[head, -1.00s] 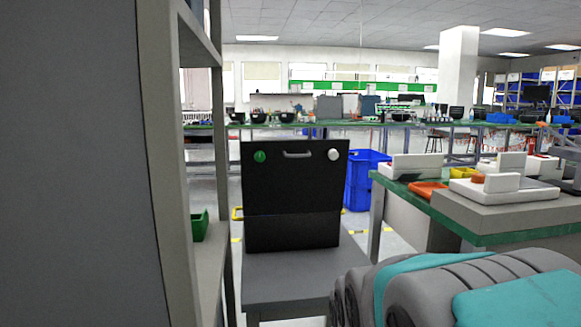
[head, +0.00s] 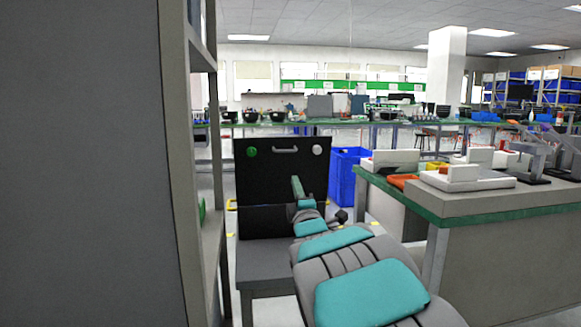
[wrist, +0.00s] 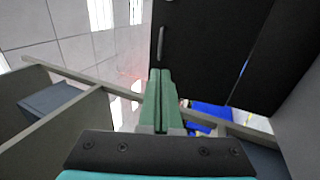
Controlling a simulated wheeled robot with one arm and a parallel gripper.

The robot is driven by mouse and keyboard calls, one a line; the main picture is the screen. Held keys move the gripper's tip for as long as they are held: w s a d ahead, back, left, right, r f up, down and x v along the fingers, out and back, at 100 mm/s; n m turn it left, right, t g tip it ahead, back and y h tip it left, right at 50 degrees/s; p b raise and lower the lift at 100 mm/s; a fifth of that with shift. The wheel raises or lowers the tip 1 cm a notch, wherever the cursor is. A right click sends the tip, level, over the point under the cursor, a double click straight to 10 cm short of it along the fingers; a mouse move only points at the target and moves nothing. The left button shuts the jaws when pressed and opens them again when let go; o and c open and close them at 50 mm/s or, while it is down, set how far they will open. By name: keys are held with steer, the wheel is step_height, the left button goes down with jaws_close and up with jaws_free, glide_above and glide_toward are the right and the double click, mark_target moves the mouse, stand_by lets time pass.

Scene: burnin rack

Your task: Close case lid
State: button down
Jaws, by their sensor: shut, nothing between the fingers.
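The black case stands on a grey stand (head: 262,275), with its lid (head: 262,170) raised upright. The lid's inner face carries a silver handle (head: 285,150), a green round knob (head: 252,152) and a white round knob (head: 317,150). My gripper (head: 297,187) is in front of the lid in the head view, its green fingers pointing up. In the wrist view the green fingers (wrist: 160,75) are together and empty, beside the dark lid (wrist: 210,45) and below its handle (wrist: 161,43). My arm hides part of the case body. I cannot tell whether the fingers touch the lid.
A grey rack post (head: 182,150) stands close on the left. A green-edged workbench (head: 450,210) with white devices and an orange tray (head: 403,181) is on the right. A blue bin (head: 345,177) stands behind the case.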

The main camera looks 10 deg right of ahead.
steer(key=p, duration=0.2)
glide_toward(286, 151)
steer(key=x, duration=0.5)
steer(key=shift+x, duration=0.95)
steer(key=shift+w, duration=0.15)
